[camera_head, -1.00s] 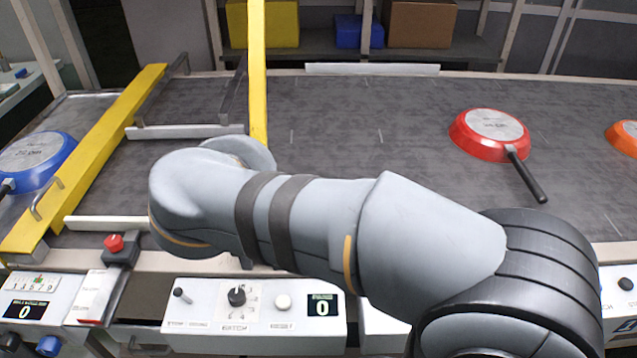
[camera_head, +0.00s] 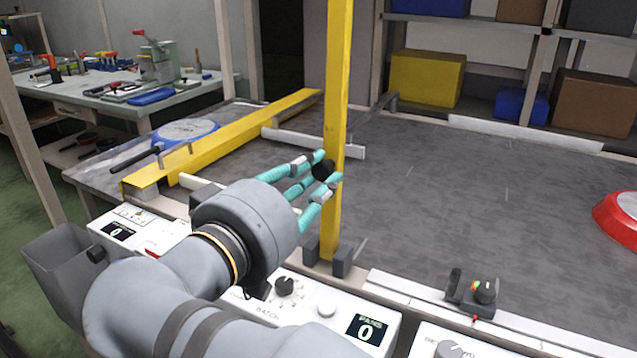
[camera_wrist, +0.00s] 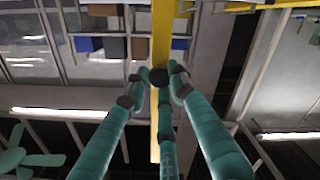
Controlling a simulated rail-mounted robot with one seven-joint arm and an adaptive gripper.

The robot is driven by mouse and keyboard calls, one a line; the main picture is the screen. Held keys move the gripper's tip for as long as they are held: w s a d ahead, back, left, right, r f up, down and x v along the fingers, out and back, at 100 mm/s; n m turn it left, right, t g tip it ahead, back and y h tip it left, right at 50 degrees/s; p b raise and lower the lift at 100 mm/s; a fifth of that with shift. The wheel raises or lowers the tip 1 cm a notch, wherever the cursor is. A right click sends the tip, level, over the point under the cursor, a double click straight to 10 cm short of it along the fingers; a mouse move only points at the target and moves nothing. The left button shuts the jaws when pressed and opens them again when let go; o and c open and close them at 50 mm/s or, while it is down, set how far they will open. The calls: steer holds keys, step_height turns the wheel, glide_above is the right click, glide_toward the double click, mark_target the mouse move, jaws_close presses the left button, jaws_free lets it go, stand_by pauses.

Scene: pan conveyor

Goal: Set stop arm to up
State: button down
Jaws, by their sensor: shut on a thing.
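A long yellow bar (camera_head: 337,90) stands upright on dark brackets (camera_head: 328,258) at the conveyor's near edge; its top is out of view. A black knob (camera_head: 322,171) sits on its left side. My gripper (camera_head: 320,172), with teal fingers, is shut on this knob. In the wrist view the fingertips (camera_wrist: 160,78) close around the dark knob (camera_wrist: 159,76), with the yellow bar (camera_wrist: 161,35) behind it. The fingers hide part of the knob and bar.
A second yellow bar (camera_head: 235,135) lies low across the belt (camera_head: 430,190) at left, by a blue pan (camera_head: 187,130). A red pan (camera_head: 618,215) is at right. Control panels (camera_head: 325,310) line the near edge. The middle belt is clear.

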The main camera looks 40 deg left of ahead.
steer(key=c, duration=1.5)
jaws_free()
steer(key=shift+o, duration=0.2)
steer(key=s+d, duration=0.1)
steer(key=s, duration=1.1)
steer(key=shift+d+r, duration=0.2)
steer(key=shift+r, duration=0.1)
steer(key=shift+w, duration=0.1)
